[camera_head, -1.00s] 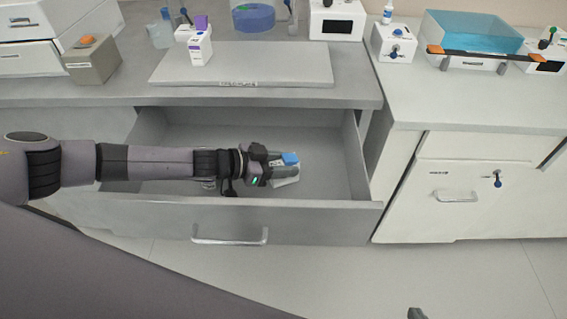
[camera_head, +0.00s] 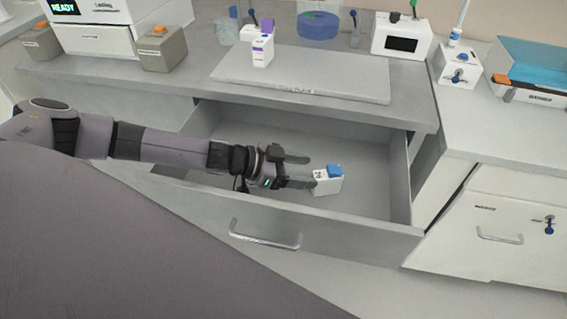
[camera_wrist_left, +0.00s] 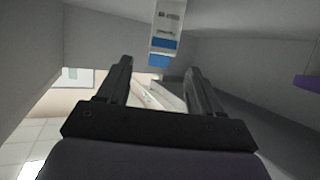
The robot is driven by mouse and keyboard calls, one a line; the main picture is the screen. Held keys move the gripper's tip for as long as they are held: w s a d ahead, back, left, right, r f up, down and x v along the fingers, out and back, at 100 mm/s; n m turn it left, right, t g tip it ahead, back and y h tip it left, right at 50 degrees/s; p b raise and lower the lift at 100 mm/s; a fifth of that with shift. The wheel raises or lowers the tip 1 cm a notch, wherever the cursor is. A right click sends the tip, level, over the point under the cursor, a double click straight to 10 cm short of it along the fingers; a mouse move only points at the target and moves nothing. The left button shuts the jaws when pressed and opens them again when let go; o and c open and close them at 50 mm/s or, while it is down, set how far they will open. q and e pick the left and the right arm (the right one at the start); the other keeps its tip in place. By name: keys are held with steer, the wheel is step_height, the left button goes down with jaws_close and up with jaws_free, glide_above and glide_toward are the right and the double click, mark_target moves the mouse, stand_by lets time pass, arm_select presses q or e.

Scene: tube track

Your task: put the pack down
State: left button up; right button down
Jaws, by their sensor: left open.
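The pack (camera_head: 327,184), a small white box with a blue top, stands inside the open drawer (camera_head: 375,219), right of the middle. My left gripper (camera_head: 300,172) is open inside the drawer, just left of the pack, with its fingers pointing toward it. In the left wrist view the pack (camera_wrist_left: 168,22) shows beyond the tips of the open left gripper (camera_wrist_left: 158,72), with nothing between the fingers. My right gripper is not in view.
A grey board (camera_head: 300,75) lies on the counter above the drawer, with a white and purple pack (camera_head: 262,50) on its left part. The drawer handle (camera_head: 264,236) faces the front. The drawer floor right of the pack is clear.

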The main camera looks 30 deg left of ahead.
arm_select(q)
steer(key=v, duration=0.5)
stand_by(0.4)
steer(key=shift+p, duration=0.35)
